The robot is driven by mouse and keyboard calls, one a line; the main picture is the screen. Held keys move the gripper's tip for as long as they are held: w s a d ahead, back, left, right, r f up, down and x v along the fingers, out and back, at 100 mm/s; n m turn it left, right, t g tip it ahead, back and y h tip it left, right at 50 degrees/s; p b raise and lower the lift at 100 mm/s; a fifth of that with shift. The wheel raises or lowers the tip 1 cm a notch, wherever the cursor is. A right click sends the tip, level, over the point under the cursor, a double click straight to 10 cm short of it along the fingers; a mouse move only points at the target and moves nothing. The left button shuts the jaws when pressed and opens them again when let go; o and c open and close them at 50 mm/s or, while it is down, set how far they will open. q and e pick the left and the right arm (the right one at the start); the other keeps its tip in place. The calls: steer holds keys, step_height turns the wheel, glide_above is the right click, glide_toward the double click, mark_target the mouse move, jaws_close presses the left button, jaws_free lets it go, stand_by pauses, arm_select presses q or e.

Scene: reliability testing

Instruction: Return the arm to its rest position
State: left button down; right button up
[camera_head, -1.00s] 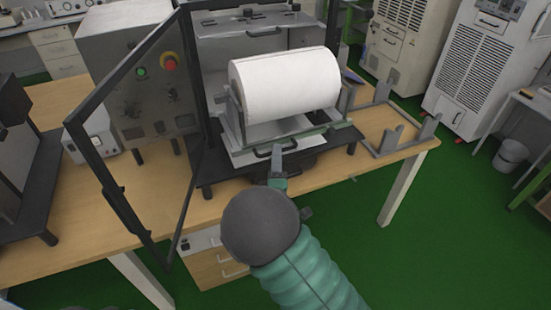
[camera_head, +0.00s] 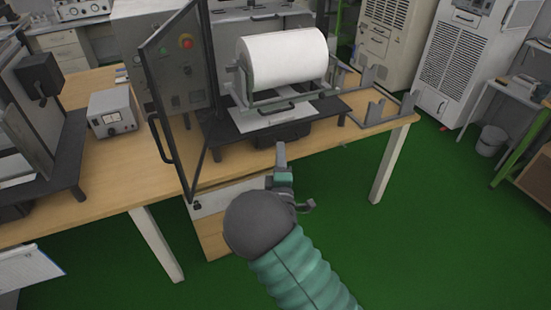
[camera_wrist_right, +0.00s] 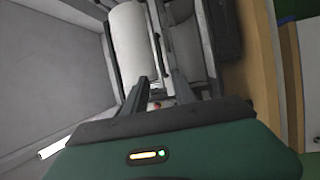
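My right arm comes in from the bottom in the head view, with its teal sleeve and dark grey rounded wrist. My right gripper (camera_head: 281,152) points away from me, in front of the bench's front edge and below the machine's black base. In the right wrist view its two dark fingers (camera_wrist_right: 160,82) stand apart with nothing held between them. My left arm and gripper are not in view.
A white cylinder (camera_head: 284,58) rests in a grey cradle on a tray above the black base (camera_head: 222,128). An open framed door (camera_head: 170,90) stands left of my gripper. The wooden bench (camera_head: 110,175) lies ahead. Green floor (camera_head: 420,240) at the right is clear.

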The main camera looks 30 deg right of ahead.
steer(key=s+a+f+m+g+y+p, duration=0.5)
steer(key=s+a+f+m+g+y, duration=0.1)
steer(key=s+m+g, duration=0.2)
steer(key=s+a+r+m+g+y+p, duration=0.1)
steer(key=s+a+m+g, duration=0.1)
steer(key=s, duration=0.7)
steer(key=s+a+m+g+y+p, duration=0.1)
steer(key=s+a+g, duration=0.3)
steer(key=s, duration=0.6)
steer(key=shift+s+r+m+g+y+p, duration=0.15)
steer(key=shift+r+m+g+y+p, duration=0.3)
steer(key=shift+g, duration=0.25)
